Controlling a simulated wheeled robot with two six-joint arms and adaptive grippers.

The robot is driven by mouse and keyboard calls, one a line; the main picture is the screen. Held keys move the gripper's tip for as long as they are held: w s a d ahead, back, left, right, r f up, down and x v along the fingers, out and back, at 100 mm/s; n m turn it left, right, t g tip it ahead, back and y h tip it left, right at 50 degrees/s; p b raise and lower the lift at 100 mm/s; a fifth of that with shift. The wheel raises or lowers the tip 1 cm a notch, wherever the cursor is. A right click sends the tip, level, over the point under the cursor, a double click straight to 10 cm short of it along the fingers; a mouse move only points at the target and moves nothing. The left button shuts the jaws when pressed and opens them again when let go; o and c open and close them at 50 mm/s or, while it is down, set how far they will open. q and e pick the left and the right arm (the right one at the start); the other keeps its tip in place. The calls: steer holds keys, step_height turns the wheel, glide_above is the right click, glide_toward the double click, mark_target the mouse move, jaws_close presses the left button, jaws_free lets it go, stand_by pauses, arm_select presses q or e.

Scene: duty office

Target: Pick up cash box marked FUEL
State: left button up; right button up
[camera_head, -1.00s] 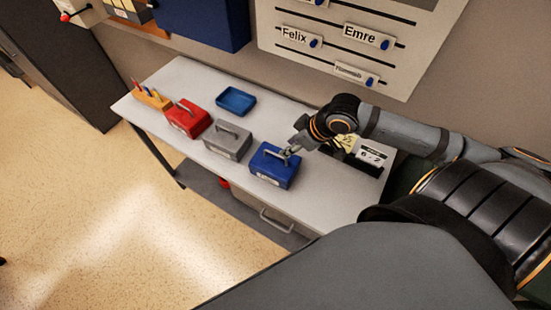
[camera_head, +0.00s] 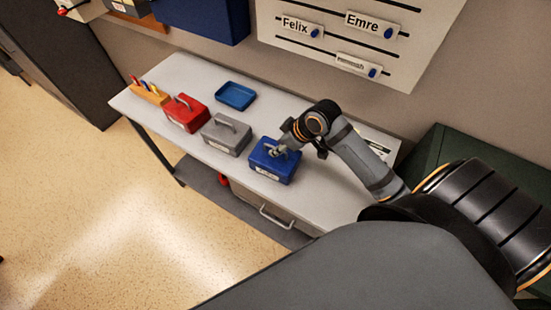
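Three cash boxes with top handles stand in a row on the white table: a red one (camera_head: 186,114), a grey one (camera_head: 226,134) and a blue one (camera_head: 272,163). Each has a pale front label, too small for me to read, so I cannot tell which is marked FUEL. My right gripper (camera_head: 281,150) is at the blue box's handle, above its lid. Its fingers are small and partly merge with the handle, so I cannot tell whether they are closed on it. The blue box appears to rest on the table. My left gripper is not in view.
The white table (camera_head: 185,70) also holds a blue tray (camera_head: 236,96) and a wooden block with coloured items (camera_head: 149,93). A name board (camera_head: 350,45) hangs on the wall behind. My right forearm partly covers a card holder at the table's right end.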

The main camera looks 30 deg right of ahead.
steer(key=shift+x, duration=1.35)
jaws_close()
steer(key=shift+r, duration=0.1)
